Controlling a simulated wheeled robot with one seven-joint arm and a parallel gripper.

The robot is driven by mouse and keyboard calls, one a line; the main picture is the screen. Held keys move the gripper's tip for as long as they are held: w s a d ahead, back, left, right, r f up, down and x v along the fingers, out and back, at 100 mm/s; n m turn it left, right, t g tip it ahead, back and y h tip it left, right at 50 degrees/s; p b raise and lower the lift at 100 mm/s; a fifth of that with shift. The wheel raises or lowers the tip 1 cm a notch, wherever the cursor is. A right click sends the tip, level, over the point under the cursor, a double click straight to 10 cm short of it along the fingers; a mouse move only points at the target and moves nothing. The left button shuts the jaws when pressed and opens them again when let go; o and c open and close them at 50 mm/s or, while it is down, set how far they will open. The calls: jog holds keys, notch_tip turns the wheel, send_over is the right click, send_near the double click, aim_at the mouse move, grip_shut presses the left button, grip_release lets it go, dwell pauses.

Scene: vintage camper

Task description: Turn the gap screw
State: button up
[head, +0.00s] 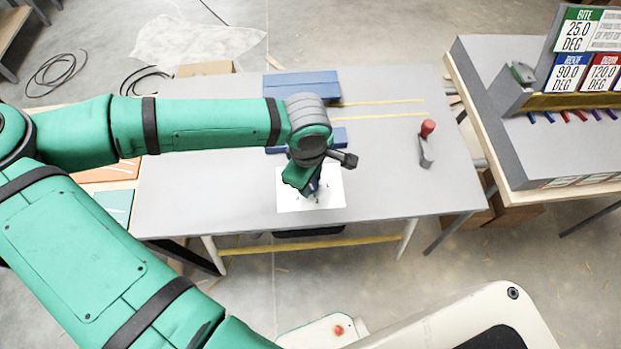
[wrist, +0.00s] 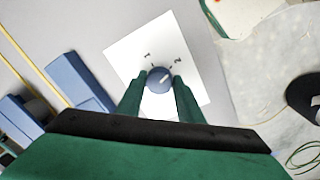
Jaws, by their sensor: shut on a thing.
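The gap screw (wrist: 158,80) shows in the wrist view as a round blue knob with a pale pointer line. It stands on a white card (wrist: 131,59) with the numbers 1 and 2 visible near it. The pointer line slants to the upper right, roughly toward the 2. My gripper (wrist: 160,83) has its two green fingers on either side of the knob and is shut on it. In the head view my gripper (head: 313,186) comes down over the white card (head: 288,197), and it hides most of the knob.
The grey table (head: 210,190) carries blue blocks (head: 302,84) behind my gripper and yellow strips. A lever with a red knob (head: 427,128) stands at the right. A second bench (head: 490,105) with a sign panel (head: 585,50) stands farther right. The table's left part is clear.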

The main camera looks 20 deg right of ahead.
jog(key=shift+d+r, duration=0.1)
jog(key=o, duration=1.1)
jog(key=shift+c, duration=0.2)
notch_tip(320, 180, up, 11)
jog(key=shift+s+a, duration=0.2)
jog(key=shift+a, duration=0.15)
jog(key=shift+d+f, duration=0.1)
jog(key=shift+f, duration=0.1)
